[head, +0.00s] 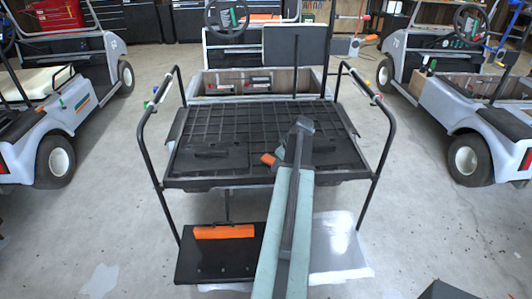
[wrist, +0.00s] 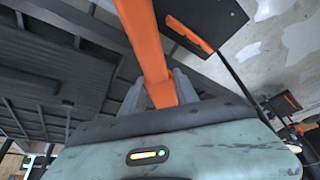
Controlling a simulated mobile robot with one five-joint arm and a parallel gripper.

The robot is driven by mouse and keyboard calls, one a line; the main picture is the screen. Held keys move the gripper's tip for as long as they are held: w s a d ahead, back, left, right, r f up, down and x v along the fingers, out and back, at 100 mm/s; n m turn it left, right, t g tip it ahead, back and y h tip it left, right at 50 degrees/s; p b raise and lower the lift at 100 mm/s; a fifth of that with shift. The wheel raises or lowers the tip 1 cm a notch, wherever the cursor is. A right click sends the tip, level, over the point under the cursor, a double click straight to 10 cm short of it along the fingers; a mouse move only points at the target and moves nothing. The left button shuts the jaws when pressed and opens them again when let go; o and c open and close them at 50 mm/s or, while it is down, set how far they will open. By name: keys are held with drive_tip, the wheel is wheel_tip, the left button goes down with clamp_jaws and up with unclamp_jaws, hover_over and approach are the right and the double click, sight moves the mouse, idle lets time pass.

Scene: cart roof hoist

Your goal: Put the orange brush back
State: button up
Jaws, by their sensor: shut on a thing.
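My gripper (head: 279,162) is over the right part of the cart's black rear deck (head: 240,120). It is shut on an orange, bar-like thing, which I take to be the orange brush (head: 268,159). In the wrist view the brush (wrist: 150,45) rises as a long orange strip from between the grey jaws (wrist: 160,88) and runs out of the top of the picture. No bristles show. My arm hides part of the deck's right side in the head view.
Below the deck, a black footplate (head: 205,262) bears another orange piece (head: 224,231); it also shows in the wrist view (wrist: 188,33). Black handrails (head: 148,150) rise on both sides of the deck. Other carts (head: 60,130) stand left and right, with bare floor between.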

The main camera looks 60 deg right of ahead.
drive_tip(key=shift+w+d, duration=0.25)
drive_tip(key=shift+d, duration=0.1)
drive_tip(key=w+d, duration=0.3)
drive_tip(key=w, duration=0.1)
drive_tip(key=w+d+f+b, duration=0.1)
drive_tip(key=w+d, duration=0.1)
drive_tip(key=w, duration=0.2)
drive_tip(key=w+d+b, duration=0.1)
drive_tip(key=w+d, duration=0.2)
drive_tip(key=w, duration=0.1)
drive_tip(key=shift+w+d+f, duration=0.25)
drive_tip(key=shift+w+d, duration=0.05)
drive_tip(key=shift+d, duration=0.05)
drive_tip(key=shift+f+b, duration=1.95)
drive_tip(key=shift+f, duration=0.05)
drive_tip(key=o, duration=1.2)
drive_tip(key=shift+r, duration=0.1)
drive_tip(key=shift+r, duration=0.1)
drive_tip(key=p+v, duration=1.1)
drive_tip(key=v, duration=0.1)
drive_tip(key=shift+p, duration=0.35)
